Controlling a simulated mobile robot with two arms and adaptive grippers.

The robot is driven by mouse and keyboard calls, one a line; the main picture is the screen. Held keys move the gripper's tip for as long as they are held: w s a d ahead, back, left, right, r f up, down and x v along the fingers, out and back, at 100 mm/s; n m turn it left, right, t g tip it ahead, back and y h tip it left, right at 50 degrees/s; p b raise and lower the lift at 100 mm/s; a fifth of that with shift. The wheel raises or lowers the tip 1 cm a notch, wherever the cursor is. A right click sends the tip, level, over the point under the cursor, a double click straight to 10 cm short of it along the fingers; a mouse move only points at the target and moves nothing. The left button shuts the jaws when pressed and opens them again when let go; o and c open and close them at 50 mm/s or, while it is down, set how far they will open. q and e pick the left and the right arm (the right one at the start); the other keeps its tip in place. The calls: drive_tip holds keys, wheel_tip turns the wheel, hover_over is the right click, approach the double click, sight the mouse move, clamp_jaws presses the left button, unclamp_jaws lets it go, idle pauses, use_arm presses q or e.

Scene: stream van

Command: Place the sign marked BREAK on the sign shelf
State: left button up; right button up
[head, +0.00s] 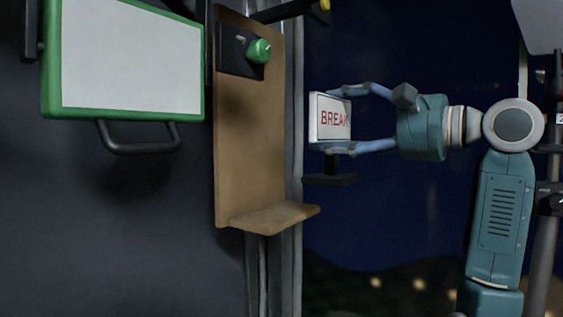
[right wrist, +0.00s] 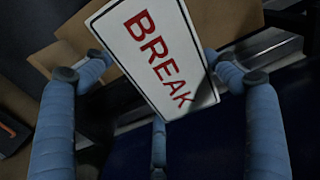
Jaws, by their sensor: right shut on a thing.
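The sign shelf (head: 268,217) is a brown wooden ledge at the bottom of an upright board. In the right wrist view the sign (right wrist: 150,50) appears tilted between the fingers (right wrist: 160,85). My left gripper is not in view.
A green-framed white panel (head: 130,55) with a dark handle hangs at the left. A green knob on a black box (head: 243,50) sits high on the board. The shelf ledge looks bare. A dark window lies behind my right arm.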

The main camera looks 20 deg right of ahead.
drive_tip(key=f+p+x, duration=0.1)
drive_tip(key=x, duration=0.3)
drive_tip(key=f+p+x, duration=0.1)
drive_tip(key=p+x, duration=0.1)
drive_tip(key=x, duration=0.2)
drive_tip(key=p+x, duration=0.1)
drive_tip(key=x, duration=0.3)
drive_tip(key=shift+s+a+f+p, duration=0.25)
drive_tip(key=shift+a+f+p, duration=0.05)
drive_tip(key=shift+a+f, duration=0.1)
drive_tip(key=shift+s+d+f, duration=0.1)
drive_tip(key=shift+d+f, duration=0.1)
drive_tip(key=shift+f, duration=0.35)
wheel_tip(320, 180, down, 2)
drive_tip(key=shift+f+p, duration=0.15)
drive_tip(key=shift+p, duration=0.4)
drive_tip(key=shift+a+f+p, duration=0.15)
drive_tip(key=shift+a+p, duration=0.05)
drive_tip(key=shift+p, duration=0.2)
drive_tip(key=shift+f, duration=0.25)
